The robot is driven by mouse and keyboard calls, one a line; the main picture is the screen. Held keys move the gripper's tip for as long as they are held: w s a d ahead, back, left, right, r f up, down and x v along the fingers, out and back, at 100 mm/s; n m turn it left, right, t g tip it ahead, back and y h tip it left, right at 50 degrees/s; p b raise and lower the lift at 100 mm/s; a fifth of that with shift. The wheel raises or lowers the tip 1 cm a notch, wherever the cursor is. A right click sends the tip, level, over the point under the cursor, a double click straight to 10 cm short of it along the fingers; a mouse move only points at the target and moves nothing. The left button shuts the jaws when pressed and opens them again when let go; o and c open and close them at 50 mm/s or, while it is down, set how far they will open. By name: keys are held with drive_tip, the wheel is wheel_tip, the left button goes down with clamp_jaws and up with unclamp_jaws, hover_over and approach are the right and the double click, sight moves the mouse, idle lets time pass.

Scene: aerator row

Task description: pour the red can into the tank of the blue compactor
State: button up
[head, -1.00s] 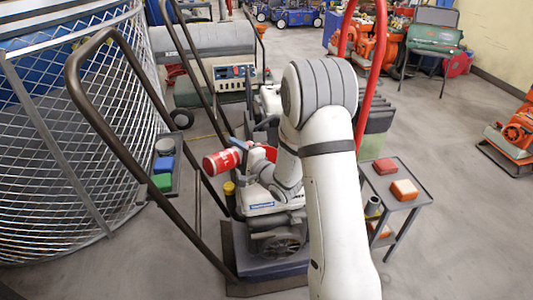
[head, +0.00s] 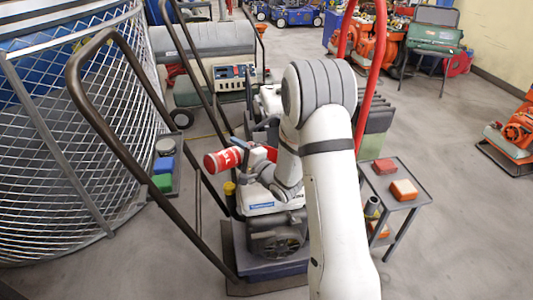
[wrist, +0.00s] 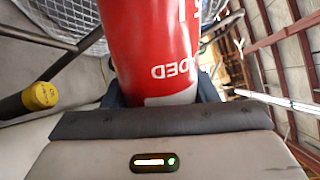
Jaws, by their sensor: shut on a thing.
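The red can (head: 222,160) with white markings is gripped by my gripper (head: 241,150) and lies nearly level in the head view, its end toward the left. In the wrist view the red can (wrist: 155,45) fills the upper middle, between the fingers of my gripper (wrist: 155,100). The blue compactor (head: 275,268) has a blue base, a dark engine and a white top. A yellow cap (head: 229,188) stands at its left, below the can and apart from it. The yellow cap also shows in the wrist view (wrist: 42,95) at left. The can's mouth cannot be made out.
A dark handle bar (head: 124,178) arches along the compactor's left. A wire mesh cage (head: 85,150) stands at left, beside a small shelf with blue and green boxes (head: 163,182). A small side table (head: 398,178) with red and orange boxes stands at right. Floor at lower right is clear.

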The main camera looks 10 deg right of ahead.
drive_tip(key=shift+w+d+r+m+p, duration=0.2)
drive_tip(key=shift+d+r+m+p, duration=0.15)
drive_tip(key=shift+r+m+p, duration=0.55)
drive_tip(key=shift+w+d+r+m+p, duration=0.25)
drive_tip(key=shift+m+p, duration=0.35)
drive_tip(key=shift+p, duration=0.65)
drive_tip(key=shift+d+r+m+p, duration=0.2)
drive_tip(key=shift+r+m+p, duration=0.1)
drive_tip(key=shift+p, duration=0.2)
drive_tip(key=shift+w, duration=0.1)
drive_tip(key=shift+d, duration=0.1)
drive_tip(key=shift+r+m+p, duration=0.1)
drive_tip(key=shift+m+p, duration=0.2)
drive_tip(key=shift+p, duration=0.05)
